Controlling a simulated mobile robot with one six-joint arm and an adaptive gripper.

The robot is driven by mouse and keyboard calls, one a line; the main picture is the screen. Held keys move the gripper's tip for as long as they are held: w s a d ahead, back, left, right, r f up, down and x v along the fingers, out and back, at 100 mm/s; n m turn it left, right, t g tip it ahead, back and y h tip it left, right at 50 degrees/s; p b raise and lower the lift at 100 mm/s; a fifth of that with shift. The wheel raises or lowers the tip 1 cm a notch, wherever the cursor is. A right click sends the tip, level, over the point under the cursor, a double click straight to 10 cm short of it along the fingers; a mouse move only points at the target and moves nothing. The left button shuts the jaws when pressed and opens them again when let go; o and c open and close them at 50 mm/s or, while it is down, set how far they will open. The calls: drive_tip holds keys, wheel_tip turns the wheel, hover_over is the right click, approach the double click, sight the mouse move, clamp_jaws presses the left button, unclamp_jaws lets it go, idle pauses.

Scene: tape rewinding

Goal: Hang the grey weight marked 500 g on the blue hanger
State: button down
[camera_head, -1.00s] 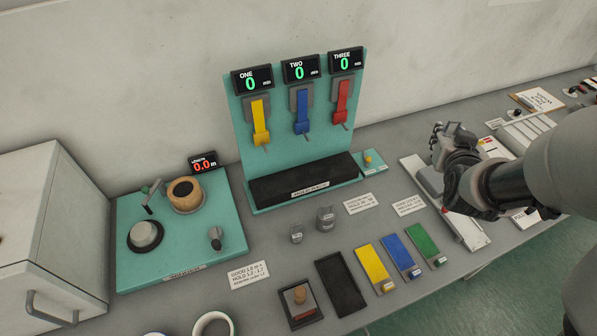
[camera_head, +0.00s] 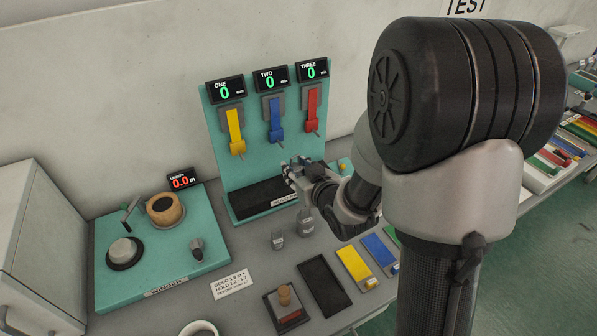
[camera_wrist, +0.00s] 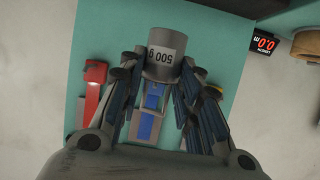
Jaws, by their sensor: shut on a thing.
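My gripper (camera_head: 290,169) is in front of the lower part of the teal stand, below and slightly right of the blue hanger (camera_head: 275,118) in the head view. The blue hanger (camera_wrist: 150,104) shows between the fingers there, partly covered by the weight. I cannot tell whether the weight touches it. In the head view the held weight is too small to make out clearly.
The yellow hanger (camera_head: 234,133) and red hanger (camera_head: 312,108) flank the blue one. Two grey weights (camera_head: 277,240) (camera_head: 305,222) stand on the table. A black pad (camera_head: 247,200) lies at the stand's foot. The teal winder (camera_head: 205,265) is at left.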

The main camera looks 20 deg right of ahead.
drive_tip(key=shift+w+a+f, duration=0.25)
drive_tip(key=shift+w+a, duration=0.05)
drive_tip(key=shift+w, duration=1.15)
drive_tip(key=shift+w+a+f, duration=0.2)
drive_tip(key=shift+w+a, duration=0.05)
drive_tip(key=shift+w, duration=1.25)
drive_tip(key=shift+w+a+f, duration=0.25)
drive_tip(key=shift+w+a, duration=0.05)
drive_tip(key=shift+w, duration=1.15)
